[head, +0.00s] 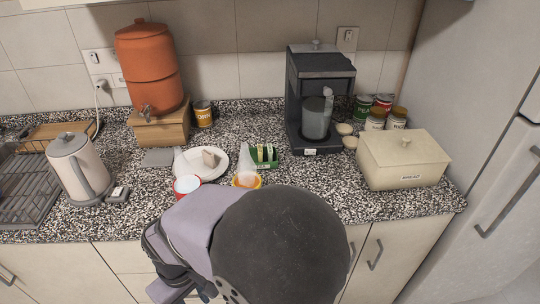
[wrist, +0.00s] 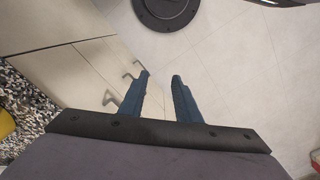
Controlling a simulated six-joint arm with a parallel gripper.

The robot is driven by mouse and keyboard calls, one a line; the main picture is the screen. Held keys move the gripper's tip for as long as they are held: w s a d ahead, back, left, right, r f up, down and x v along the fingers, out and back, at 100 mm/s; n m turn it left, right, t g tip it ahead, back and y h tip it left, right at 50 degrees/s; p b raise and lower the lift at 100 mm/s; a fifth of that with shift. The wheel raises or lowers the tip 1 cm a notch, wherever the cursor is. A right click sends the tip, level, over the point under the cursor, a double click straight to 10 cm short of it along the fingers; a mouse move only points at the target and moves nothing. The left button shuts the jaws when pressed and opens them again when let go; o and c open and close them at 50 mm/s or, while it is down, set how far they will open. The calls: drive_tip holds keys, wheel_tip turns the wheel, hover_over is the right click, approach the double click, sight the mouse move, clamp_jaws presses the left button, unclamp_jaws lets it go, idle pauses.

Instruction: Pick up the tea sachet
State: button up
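The packets are too small to read. My gripper (wrist: 161,75) shows in the wrist view with its two dark fingers apart and nothing between them. It points down past the counter front toward the floor, away from the green box. In the head view my arm covers the front middle of the counter, and I cannot make out the fingers there.
A coffee machine (head: 318,75) stands behind, a cream bin (head: 405,160) right, a kettle (head: 77,168) left. Clear counter lies before the coffee machine.

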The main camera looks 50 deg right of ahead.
drive_tip(key=c, duration=0.3)
